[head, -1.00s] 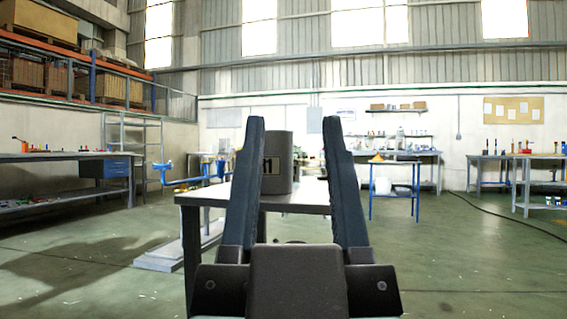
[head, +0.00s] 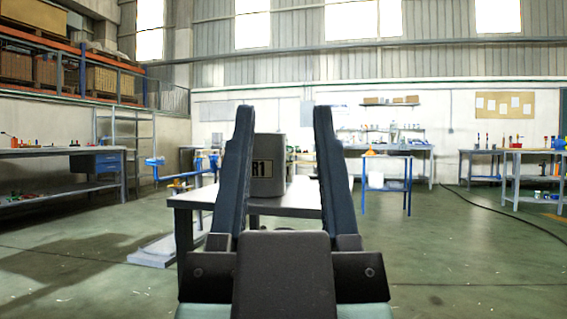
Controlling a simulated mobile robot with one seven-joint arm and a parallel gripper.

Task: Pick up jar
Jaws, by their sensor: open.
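The jar appears beyond the fingers, and nothing is held. The gripper's body hides the lower middle of the table.
A blue-framed stand (head: 387,180) is behind to the right. A long workbench (head: 60,153) runs along the left, and another bench (head: 530,153) is at the far right. The green floor on the right is mostly open, with a dark cable on it.

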